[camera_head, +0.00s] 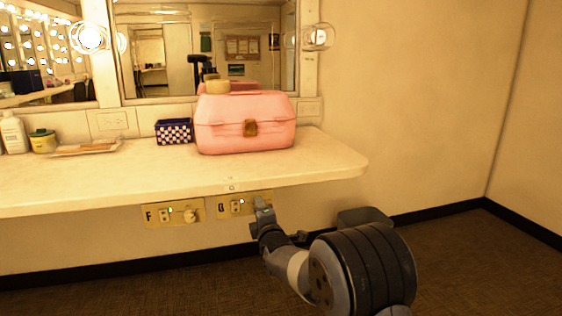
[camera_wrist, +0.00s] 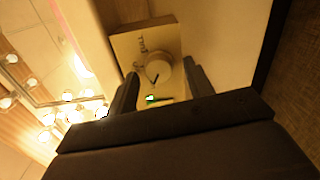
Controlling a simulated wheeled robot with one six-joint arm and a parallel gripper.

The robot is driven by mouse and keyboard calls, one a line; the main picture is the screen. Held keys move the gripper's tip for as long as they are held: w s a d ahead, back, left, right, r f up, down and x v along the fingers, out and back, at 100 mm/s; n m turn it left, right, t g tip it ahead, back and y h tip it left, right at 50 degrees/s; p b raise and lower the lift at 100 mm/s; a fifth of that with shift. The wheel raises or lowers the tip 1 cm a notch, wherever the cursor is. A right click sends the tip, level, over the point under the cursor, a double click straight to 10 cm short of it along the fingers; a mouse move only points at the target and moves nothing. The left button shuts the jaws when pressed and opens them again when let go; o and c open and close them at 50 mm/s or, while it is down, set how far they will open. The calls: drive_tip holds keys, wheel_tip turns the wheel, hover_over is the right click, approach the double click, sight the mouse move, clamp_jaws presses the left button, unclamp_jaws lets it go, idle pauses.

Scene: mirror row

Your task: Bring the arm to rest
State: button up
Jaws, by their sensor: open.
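My gripper (camera_head: 262,206) is stretched out under the counter's front edge, in front of the right wall panel (camera_head: 223,209), whose letter looks like G. It hides the right part of that panel. In the wrist view my gripper (camera_wrist: 160,70) is open, with one dark finger on each side of a round pale knob (camera_wrist: 165,66) on a panel (camera_wrist: 128,46). The knob has a dark pointer mark. I see no clear contact between fingers and knob, but cannot tell the depth.
The counter (camera_head: 330,165) overhangs just above my gripper. On it stand a pink case (camera_head: 220,135), a checkered box (camera_head: 174,131), a tray (camera_head: 70,149), a jar (camera_head: 43,143) and a bottle (camera_head: 13,133). Panel F (camera_head: 158,216) is to the left. Floor to the right is clear.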

drive_tip(key=shift+s, duration=0.1)
drive_tip(key=p+v, duration=0.3)
drive_tip(key=v, duration=0.8)
drive_tip(key=w+a+m+p, duration=0.2)
drive_tip(key=w+m, duration=0.9)
drive_tip(key=m, duration=0.8)
drive_tip(key=shift+a+r, duration=0.25)
drive_tip(key=shift+a, duration=0.1)
idle(0.5)
drive_tip(key=shift+s, duration=0.1)
idle(0.4)
